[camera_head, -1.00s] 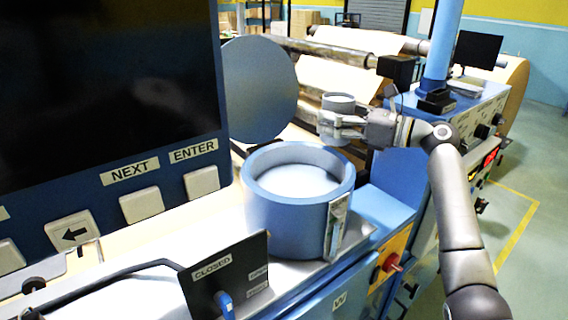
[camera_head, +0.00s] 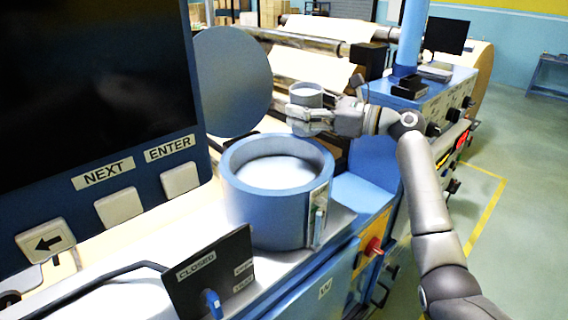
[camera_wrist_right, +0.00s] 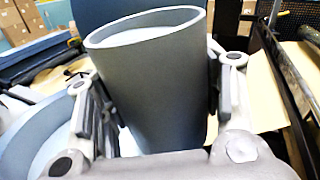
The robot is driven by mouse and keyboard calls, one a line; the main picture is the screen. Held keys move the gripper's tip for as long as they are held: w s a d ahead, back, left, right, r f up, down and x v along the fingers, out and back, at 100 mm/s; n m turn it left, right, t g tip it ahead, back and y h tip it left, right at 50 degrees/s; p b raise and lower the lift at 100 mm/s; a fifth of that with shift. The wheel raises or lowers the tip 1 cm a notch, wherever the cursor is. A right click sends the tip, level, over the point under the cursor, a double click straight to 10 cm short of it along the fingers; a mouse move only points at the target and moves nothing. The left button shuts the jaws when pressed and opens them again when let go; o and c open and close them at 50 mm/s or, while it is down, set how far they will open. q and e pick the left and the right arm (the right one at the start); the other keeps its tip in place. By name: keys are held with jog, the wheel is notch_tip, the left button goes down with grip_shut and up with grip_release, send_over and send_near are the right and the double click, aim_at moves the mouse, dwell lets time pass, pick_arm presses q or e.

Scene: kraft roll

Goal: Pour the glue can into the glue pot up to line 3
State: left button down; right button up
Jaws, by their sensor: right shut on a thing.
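The glue can (camera_head: 305,94) is a small grey cylinder with an open top. My right gripper (camera_head: 311,118) is shut on it and holds it nearly upright, above and behind the right rim of the glue pot. The right wrist view shows the can (camera_wrist_right: 150,85) between both fingers (camera_wrist_right: 158,110), with a pale surface inside its mouth. The glue pot (camera_head: 265,212) is a wide blue cylinder with a pale surface inside. A sight gauge (camera_head: 318,214) is on its right front side; its lines are too small to read. In the right wrist view the pot (camera_wrist_right: 45,135) shows at left. My left gripper is not in view.
A round blue lid (camera_head: 232,82) stands open behind the pot. A dark screen panel (camera_head: 90,75) with NEXT and ENTER buttons fills the left. A CLOSED plate with a blue lever (camera_head: 212,303) stands in front. Paper rollers (camera_head: 310,58) are behind the can.

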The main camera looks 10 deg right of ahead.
jog(key=shift+s+d+n, duration=0.15)
jog(key=shift+s+n, duration=0.05)
jog(key=shift+n, duration=0.1)
jog(key=shift+w, duration=0.1)
